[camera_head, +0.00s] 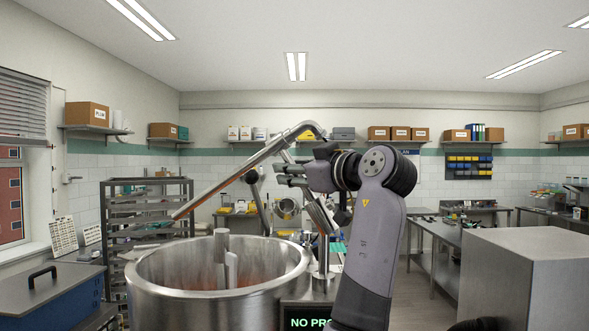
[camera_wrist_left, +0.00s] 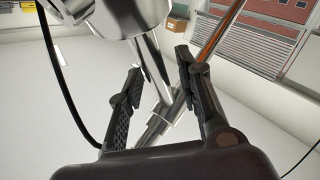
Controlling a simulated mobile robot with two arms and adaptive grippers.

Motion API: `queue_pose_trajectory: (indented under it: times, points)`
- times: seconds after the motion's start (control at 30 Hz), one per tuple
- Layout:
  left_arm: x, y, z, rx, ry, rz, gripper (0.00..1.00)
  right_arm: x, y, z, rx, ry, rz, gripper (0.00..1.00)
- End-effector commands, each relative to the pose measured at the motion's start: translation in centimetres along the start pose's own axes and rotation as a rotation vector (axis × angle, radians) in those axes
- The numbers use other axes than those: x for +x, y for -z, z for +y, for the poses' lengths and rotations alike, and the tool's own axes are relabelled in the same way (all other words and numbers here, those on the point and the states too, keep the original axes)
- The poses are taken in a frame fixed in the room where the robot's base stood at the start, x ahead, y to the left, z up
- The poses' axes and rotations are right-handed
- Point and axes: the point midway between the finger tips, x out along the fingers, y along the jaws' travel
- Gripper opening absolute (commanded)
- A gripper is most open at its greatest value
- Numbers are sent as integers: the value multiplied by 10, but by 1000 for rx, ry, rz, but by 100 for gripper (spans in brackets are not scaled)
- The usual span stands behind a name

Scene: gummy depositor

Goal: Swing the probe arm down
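The probe arm (camera_head: 250,161) is a long metal tube. It slopes from a raised bend near the post (camera_head: 322,250) down to the left, and its thin coppery end (camera_head: 184,209) hangs above the left rim of the steel kettle (camera_head: 150,285). My left gripper (camera_head: 281,174) is just below and right of the tube, pointing left. In the left wrist view its fingers (camera_wrist_left: 158,62) are apart. Metal tubing (camera_wrist_left: 155,128) shows between and beyond them, and a coppery rod (camera_wrist_left: 221,31) runs to the upper right. I cannot tell whether a finger touches it. My right gripper is out of view.
The open kettle has an upright stirrer (camera_head: 222,245) inside. A display (camera_head: 310,322) is partly visible at its right. A steel box (camera_head: 530,270) stands at the right, a rack (camera_head: 147,205) at the back left, and a blue cooler (camera_head: 48,298) at the lower left.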

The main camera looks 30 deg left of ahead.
Motion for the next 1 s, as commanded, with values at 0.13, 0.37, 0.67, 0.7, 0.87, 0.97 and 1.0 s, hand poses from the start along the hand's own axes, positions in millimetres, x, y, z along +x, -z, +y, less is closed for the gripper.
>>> queue_pose_trajectory:
  times: [0.13, 0.37, 0.67, 0.7, 0.87, 0.97, 1.0]
  points:
    - [0, 0, 0, 0, 0, 0, 20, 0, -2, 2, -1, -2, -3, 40]
    - [0, 0, 0, 0, 0, 0, 5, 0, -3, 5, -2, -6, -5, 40]
    - [0, 0, 0, 1, 0, 0, 0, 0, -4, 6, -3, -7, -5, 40]
    - [0, 0, 0, 1, 0, 0, 0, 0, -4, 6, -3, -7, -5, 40]
    - [0, 0, 0, 1, -1, 0, 0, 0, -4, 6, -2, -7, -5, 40]
    - [0, 0, 0, 1, -1, 1, 0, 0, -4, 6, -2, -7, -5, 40]
    - [0, 0, 0, 1, -1, 1, 0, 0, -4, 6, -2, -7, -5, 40]
